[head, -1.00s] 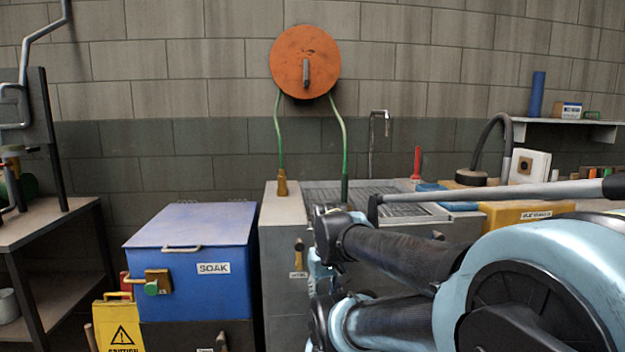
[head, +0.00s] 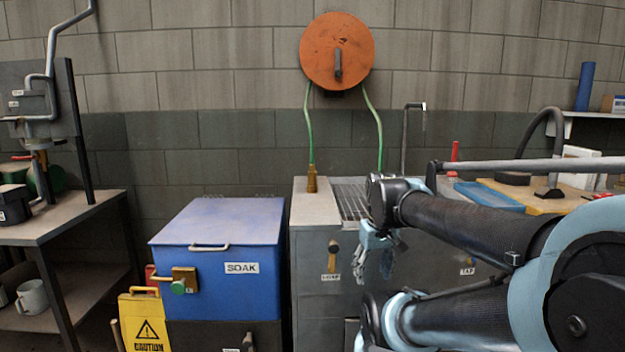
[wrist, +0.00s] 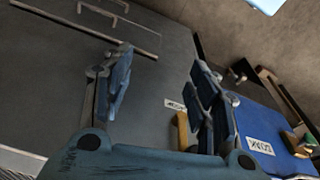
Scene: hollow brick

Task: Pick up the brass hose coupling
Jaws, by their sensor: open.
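The brass hose coupling (head: 312,178) stands upright on the pale left strip of the grey sink cabinet's top, at the lower end of the left green hose (head: 309,125). My gripper (head: 374,268) hangs in front of the cabinet's front face, below and to the right of the coupling and apart from it. In the wrist view, my gripper (wrist: 160,75) is open with nothing between its fingers. The coupling cannot be made out in the wrist view.
A blue SOAK bin (head: 222,250) stands left of the cabinet (head: 313,300). A brass soap tap (head: 333,248) sticks out of the cabinet front. An orange hose reel (head: 337,50) is on the wall. A yellow caution sign (head: 148,318) and a workbench (head: 60,215) stand at left.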

